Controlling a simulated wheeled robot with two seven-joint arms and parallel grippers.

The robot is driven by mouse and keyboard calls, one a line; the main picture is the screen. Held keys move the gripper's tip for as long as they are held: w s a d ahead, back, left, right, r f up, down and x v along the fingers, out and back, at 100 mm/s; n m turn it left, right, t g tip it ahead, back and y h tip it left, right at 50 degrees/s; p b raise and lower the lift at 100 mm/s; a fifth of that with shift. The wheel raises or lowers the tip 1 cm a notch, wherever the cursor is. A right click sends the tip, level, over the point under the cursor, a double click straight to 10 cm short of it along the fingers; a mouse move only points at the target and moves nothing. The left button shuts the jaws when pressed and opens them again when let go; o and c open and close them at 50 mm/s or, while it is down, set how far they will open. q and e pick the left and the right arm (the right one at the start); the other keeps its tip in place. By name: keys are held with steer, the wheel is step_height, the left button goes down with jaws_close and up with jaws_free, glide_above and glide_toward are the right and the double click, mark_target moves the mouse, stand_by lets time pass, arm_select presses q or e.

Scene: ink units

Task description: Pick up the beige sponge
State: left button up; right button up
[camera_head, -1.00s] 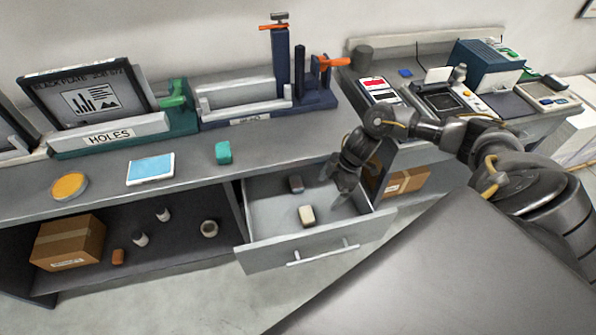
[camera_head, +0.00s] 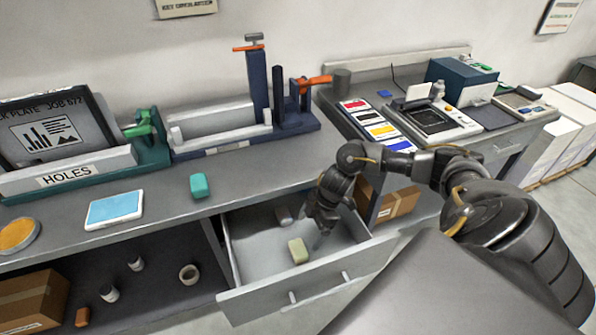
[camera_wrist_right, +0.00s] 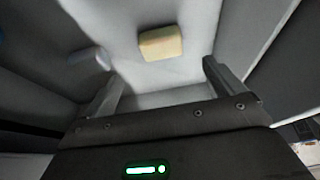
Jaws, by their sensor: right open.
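The beige sponge (camera_head: 298,251) lies on the floor of the open drawer (camera_head: 258,262), near its front panel. In the right wrist view the sponge (camera_wrist_right: 161,43) shows ahead of and between the two fingers, apart from them. My right gripper (camera_head: 318,240) points down into the drawer, just right of the sponge. In the wrist view its fingers (camera_wrist_right: 160,80) are spread wide with nothing between them. My left gripper is not in view.
A grey block (camera_head: 284,215) lies farther back in the drawer, and part of it is close to my right arm. The drawer walls surround the sponge. A teal block (camera_head: 199,185) and a blue-topped tablet-like item (camera_head: 114,209) are on the counter above.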

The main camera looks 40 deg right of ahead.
mark_target(298, 248)
steer(key=x, duration=0.5)
steer(key=shift+f, duration=0.1)
steer(key=shift+p+x, duration=0.6)
steer(key=shift+x, duration=2.05)
steer(key=shift+s+a, duration=0.1)
steer(key=shift+s, duration=0.05)
steer(key=c, duration=1)
